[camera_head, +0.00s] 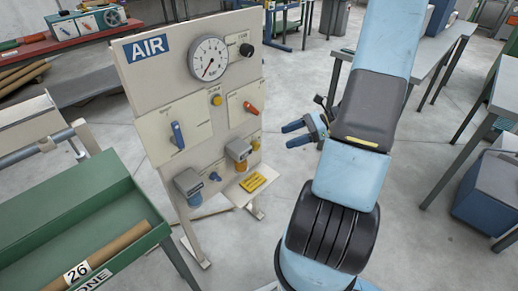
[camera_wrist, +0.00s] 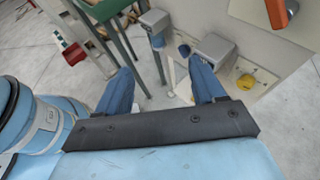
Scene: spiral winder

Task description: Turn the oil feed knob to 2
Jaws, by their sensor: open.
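The cream air panel (camera_head: 160,85) carries small round knobs low down. A small blue knob (camera_head: 215,176) sits between two grey-topped units, and a yellow knob (camera_head: 256,144) sits right of the second unit. The wrist view also shows the blue knob (camera_wrist: 184,50) and the yellow knob (camera_wrist: 246,81). Their labels and scales are too small to read, so I cannot tell which is the oil feed knob or its setting. My gripper (camera_head: 287,135) is open and empty, right of the panel and apart from it. Its blue fingers (camera_wrist: 162,66) also show in the wrist view.
A green tray table (camera_head: 95,215) stands left. Clear floor lies between panel and arm.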

